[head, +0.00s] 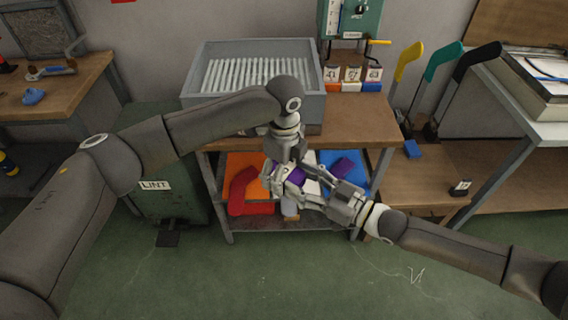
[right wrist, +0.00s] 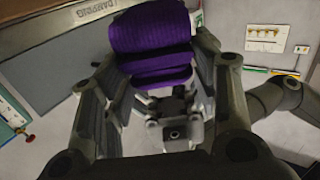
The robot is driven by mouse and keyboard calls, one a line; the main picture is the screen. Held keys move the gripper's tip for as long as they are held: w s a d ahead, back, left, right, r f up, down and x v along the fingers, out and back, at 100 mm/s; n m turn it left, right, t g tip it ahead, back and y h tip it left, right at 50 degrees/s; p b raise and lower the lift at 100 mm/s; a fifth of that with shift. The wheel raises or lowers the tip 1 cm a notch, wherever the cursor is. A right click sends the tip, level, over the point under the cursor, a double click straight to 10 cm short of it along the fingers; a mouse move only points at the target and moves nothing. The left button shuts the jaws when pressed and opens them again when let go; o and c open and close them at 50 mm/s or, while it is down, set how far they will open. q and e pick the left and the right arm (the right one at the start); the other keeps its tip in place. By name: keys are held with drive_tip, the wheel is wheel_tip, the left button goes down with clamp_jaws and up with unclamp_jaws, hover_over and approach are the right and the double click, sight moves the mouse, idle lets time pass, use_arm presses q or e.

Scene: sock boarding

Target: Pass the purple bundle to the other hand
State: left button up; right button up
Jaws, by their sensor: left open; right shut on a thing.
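The purple bundle (head: 293,170) is in front of the workbench's lower shelf in the head view, partly hidden by both grippers. In the right wrist view the bundle (right wrist: 152,45) is a ribbed, folded roll between the fingers. My right gripper (head: 305,184) is shut on it, reaching in from the right. My left gripper (head: 283,178) points down from above, with its open fingers at the bundle. Whether the left fingers touch the bundle cannot be told.
A grey tray with white ridges (head: 196,88) stands on the workbench (head: 350,133). Below are a red sock (head: 240,192), an orange bin (head: 236,162) and a blue bin (head: 356,182) with another purple item (head: 342,166). Yellow, teal and black paddles (head: 443,60) stand at right.

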use_arm(q)
drive_tip(key=shift+c, duration=0.5)
drive_tip(key=c, duration=0.9)
drive_tip(key=shift+c, duration=0.8)
use_arm(e)
drive_tip(key=o, duration=1.2)
drive_tip(key=shift+c, duration=0.2)
